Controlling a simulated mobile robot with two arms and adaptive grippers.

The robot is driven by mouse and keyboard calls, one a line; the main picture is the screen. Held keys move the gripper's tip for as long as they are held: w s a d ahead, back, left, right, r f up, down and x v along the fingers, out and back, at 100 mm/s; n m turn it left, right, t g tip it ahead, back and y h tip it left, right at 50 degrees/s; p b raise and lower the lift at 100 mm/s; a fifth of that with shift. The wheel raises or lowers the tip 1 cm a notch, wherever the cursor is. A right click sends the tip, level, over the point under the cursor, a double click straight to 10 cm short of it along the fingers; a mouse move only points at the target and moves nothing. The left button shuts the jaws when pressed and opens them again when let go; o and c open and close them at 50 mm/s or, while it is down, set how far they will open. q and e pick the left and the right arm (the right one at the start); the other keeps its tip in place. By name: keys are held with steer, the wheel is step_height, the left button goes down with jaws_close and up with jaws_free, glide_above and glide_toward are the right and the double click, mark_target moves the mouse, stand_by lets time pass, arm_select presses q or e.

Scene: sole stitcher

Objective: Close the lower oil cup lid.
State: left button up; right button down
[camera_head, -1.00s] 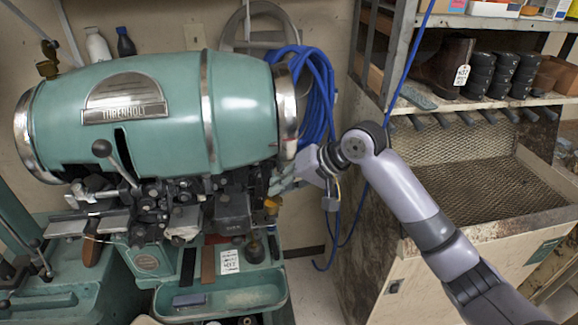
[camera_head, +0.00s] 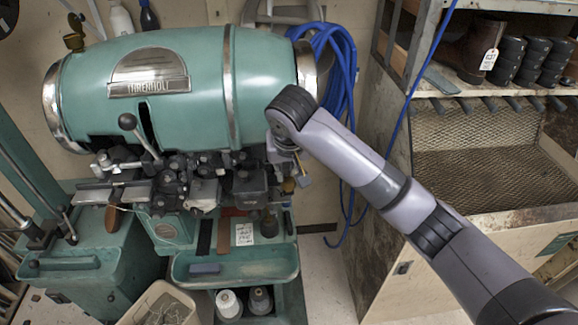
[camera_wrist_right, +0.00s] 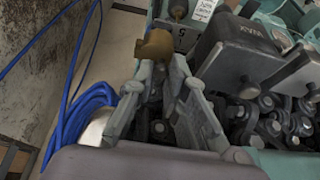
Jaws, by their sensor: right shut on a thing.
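The lower oil cup (camera_wrist_right: 155,44) is a small brass piece at the tips of my right gripper (camera_wrist_right: 155,74) in the right wrist view. The fingers are closed in around it, at its lid as far as I can tell. Whether the lid lies flat on the cup is not clear. In the head view a bit of the brass cup (camera_head: 289,187) shows below the right end of the green stitcher (camera_head: 185,95). There my right wrist hides most of the right gripper (camera_head: 292,165). My left gripper is not in view.
A dark box marked WAX (camera_wrist_right: 243,55) stands close beside the right gripper. Blue hose (camera_head: 345,65) hangs behind the machine. A second brass cup (camera_head: 75,38) sits at the machine's upper left. A green tray (camera_head: 235,266) lies below. Shelving (camera_head: 480,150) stands to the right.

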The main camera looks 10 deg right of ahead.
steer(key=shift+f, duration=0.15)
stand_by(0.3)
steer(key=c, duration=1.6)
jaws_free()
steer(key=shift+a, duration=0.1)
steer(key=v, duration=1.2)
steer(key=shift+a, duration=0.1)
